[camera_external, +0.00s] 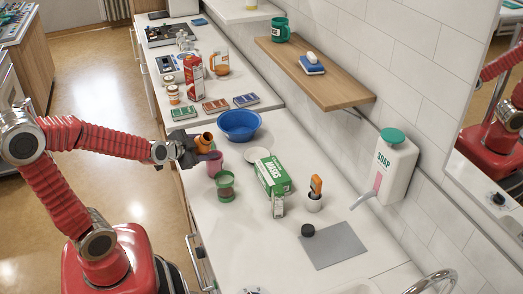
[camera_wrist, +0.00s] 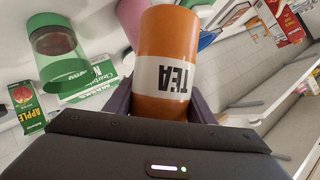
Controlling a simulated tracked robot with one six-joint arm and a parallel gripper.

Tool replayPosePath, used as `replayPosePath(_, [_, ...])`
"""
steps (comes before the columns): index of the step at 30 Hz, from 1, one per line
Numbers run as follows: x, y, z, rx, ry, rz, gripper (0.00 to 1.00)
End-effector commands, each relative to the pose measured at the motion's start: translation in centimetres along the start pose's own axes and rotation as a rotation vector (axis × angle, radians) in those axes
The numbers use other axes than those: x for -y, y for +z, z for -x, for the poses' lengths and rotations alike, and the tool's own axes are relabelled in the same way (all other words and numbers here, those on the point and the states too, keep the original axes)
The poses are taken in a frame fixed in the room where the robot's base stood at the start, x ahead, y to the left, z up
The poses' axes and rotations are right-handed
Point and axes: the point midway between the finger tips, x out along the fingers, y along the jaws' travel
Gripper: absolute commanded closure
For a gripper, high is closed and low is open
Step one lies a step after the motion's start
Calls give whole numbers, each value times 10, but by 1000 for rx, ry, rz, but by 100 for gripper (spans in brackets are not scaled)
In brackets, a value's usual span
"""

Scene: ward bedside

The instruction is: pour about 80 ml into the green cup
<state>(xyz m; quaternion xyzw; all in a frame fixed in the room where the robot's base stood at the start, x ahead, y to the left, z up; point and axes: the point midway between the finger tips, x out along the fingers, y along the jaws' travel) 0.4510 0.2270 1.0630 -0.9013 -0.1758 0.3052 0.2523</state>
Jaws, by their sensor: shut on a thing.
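My gripper (camera_external: 190,151) is shut on an orange cylinder marked TEA (camera_external: 204,142), held above the near edge of the counter. In the wrist view the orange cylinder (camera_wrist: 168,50) sits between the fingers, its white label upside down. It looks tilted in the outside view; its contents cannot be seen. A see-through green cup (camera_external: 225,187) stands upright on the counter, nearer the outside camera than my gripper and apart from the cylinder. Something dark red shows in it. The green cup (camera_wrist: 62,60) also shows left of the cylinder in the wrist view.
A pink cup (camera_external: 214,166) stands just below the held cylinder, beside the green cup. A blue bowl (camera_external: 238,124), a white plate (camera_external: 257,155) and a masks box (camera_external: 275,175) are close by. A green mug (camera_external: 279,29) stands on the wall shelf (camera_external: 335,88).

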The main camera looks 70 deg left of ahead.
Motion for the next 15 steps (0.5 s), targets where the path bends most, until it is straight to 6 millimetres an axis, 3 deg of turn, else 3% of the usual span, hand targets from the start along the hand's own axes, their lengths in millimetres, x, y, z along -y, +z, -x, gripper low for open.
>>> replayPosePath(15, [7,-8,4,-24,31,79,81])
